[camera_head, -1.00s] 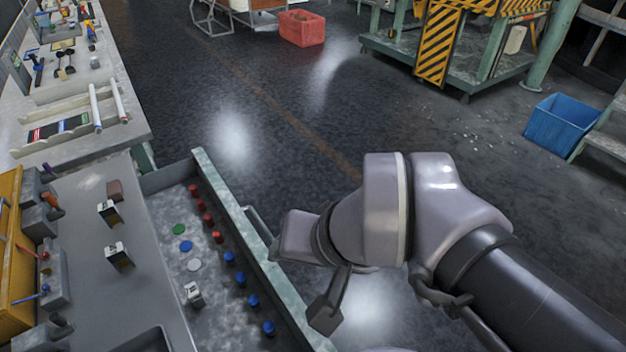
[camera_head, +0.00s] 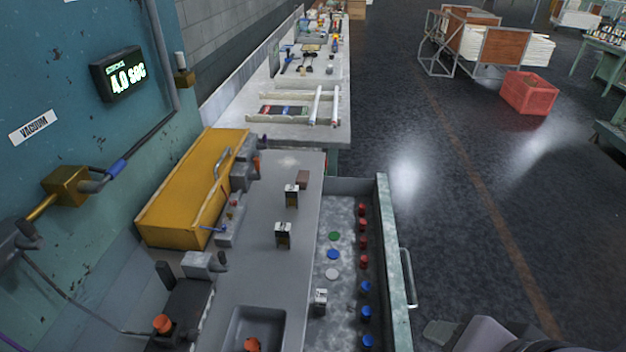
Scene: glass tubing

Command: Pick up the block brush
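A small brown block (camera_head: 302,179) lies on the grey bench top near its far end, beside the open drawer. It may be the block brush, but it is too small for me to make out bristles. Two small dark and pale blocks stand nearer on the same bench top, one (camera_head: 291,195) behind the other (camera_head: 283,235). A similar block (camera_head: 320,301) is in the drawer. Only part of my grey arm shows at the bottom right, outside the drawer. My gripper is not in view.
The open drawer (camera_head: 384,230) holds red and blue knobs and coloured discs. A yellow box (camera_head: 187,192) stands at the bench's back left. A grey tray (camera_head: 259,325) is at the near end.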

